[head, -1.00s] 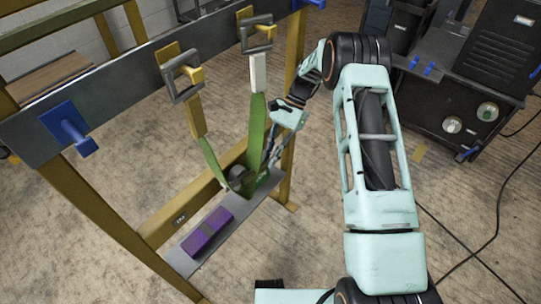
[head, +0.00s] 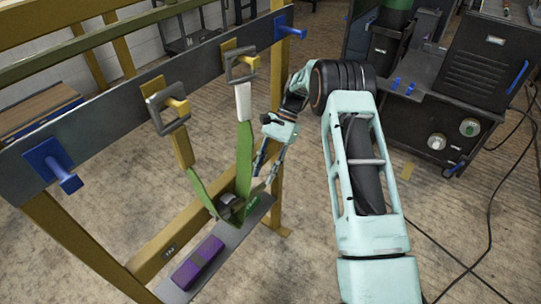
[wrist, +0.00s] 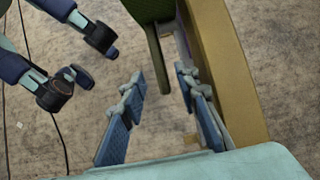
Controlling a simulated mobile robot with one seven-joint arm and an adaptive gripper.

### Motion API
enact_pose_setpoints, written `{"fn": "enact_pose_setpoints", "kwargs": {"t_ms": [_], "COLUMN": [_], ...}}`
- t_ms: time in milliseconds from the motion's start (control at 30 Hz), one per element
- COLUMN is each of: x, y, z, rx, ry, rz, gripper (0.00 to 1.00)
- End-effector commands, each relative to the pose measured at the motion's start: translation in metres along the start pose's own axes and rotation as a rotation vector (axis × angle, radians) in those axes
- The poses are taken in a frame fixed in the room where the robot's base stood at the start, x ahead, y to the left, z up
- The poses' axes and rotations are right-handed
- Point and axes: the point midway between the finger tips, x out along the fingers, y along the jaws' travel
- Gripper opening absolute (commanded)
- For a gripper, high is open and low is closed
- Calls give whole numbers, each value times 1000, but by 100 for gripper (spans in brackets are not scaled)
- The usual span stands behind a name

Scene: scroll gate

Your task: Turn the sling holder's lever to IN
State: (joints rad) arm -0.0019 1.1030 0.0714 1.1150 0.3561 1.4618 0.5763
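The green sling (head: 244,155) hangs in a loop from two grey buckles with yellow pegs on the dark crossbar (head: 110,104). At its foot, a dark rounded part (head: 228,202) sits at the shelf; I cannot tell surely whether this is the holder's lever. My gripper (head: 264,172) is just right of the sling's right strap, fingers pointing down. In the wrist view, my gripper (wrist: 163,105) is open with two blue-padded fingers apart. A dark green bar (wrist: 160,50) reaches down between and beyond them, with no clear contact. I cannot tell whether it is strap or lever.
A purple block (head: 198,263) lies on the grey shelf (head: 258,212). A yellow post (head: 276,120) stands close behind my gripper and shows at right in the wrist view (wrist: 225,70). Blue hooks (head: 291,31) stick out from the crossbar.

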Motion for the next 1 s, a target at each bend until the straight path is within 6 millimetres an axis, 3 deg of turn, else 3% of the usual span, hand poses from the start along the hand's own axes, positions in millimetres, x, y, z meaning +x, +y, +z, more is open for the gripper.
{"fn": "enact_pose_setpoints", "kwargs": {"t_ms": [33,200,400,1000], "x": [-14,-47,-70,-80], "y": [0,0,0,1], "z": [-1,-1,-1,2], "rx": [0,-1,0,-6], "ry": [4,3,1,5], "rz": [-3,-1,-1,4], "gripper": [29,29,29,29]}}
